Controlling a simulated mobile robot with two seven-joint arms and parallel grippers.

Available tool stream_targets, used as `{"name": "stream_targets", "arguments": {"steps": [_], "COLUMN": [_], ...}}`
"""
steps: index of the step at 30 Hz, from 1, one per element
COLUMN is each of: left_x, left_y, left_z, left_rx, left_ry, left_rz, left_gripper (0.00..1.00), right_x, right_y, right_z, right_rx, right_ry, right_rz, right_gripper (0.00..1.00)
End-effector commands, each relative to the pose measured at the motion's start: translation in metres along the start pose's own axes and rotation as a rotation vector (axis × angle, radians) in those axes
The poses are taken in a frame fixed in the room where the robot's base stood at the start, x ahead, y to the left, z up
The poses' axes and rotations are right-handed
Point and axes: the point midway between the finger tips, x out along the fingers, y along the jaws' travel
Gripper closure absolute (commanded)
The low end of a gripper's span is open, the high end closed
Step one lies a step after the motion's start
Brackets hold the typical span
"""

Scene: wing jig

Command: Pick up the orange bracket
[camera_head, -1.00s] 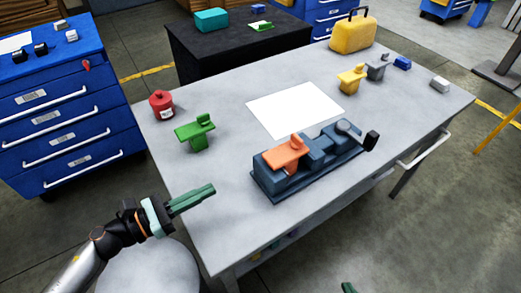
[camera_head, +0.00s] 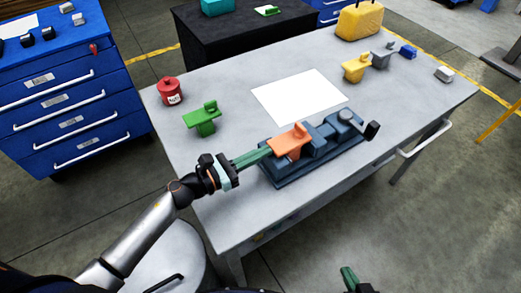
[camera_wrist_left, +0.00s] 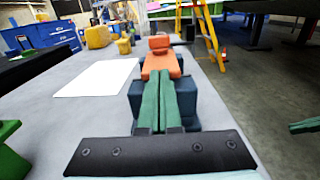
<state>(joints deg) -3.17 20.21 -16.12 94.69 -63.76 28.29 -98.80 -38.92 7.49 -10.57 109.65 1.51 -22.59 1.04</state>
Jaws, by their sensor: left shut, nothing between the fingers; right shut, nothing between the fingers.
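The orange bracket (camera_head: 289,142) sits on the dark blue jig (camera_head: 318,163) near the front edge of the grey table. In the left wrist view the bracket (camera_wrist_left: 160,63) lies straight ahead, just beyond my fingertips, with the blue jig (camera_wrist_left: 188,98) under and around it. My left gripper (camera_head: 266,151) is shut and empty, its green fingers pointing at the bracket's left side. I cannot tell whether the tips touch the bracket. My right gripper (camera_head: 348,278) shows only as green fingers at the bottom edge, shut and empty.
A green bracket (camera_head: 203,119) and a red canister (camera_head: 170,92) stand at the table's left. A white sheet (camera_head: 299,96) lies behind the jig. A yellow bracket (camera_head: 356,68), a grey bracket (camera_head: 382,56) and a yellow case (camera_head: 359,20) stand at the back right. The table's front left is clear.

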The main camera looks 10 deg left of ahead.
Motion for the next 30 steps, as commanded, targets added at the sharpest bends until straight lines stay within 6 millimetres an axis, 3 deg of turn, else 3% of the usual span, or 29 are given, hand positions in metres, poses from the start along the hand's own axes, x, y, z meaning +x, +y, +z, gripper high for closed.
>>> {"name": "stream_targets", "arguments": {"steps": [11, 18, 30], "left_x": [0.003, 0.021, 0.019], "left_y": [0.0, 0.0, 0.002], "left_z": [-0.001, -0.001, -0.001], "left_rx": [0.0, 0.001, 0.0], "left_ry": [0.0, 0.0, 0.001], "left_rz": [0.0, -0.001, 0.0], "left_gripper": [1.0, 1.0, 1.0], "right_x": [0.001, 0.007, 0.007], "right_y": [0.0, 0.001, 0.001], "right_z": [0.0, 0.007, 0.006], "right_rx": [-0.001, -0.001, -0.001], "right_ry": [0.001, 0.001, 0.002], "right_rz": [0.0, 0.0, 0.0], "right_gripper": [1.0, 1.0, 1.0]}}
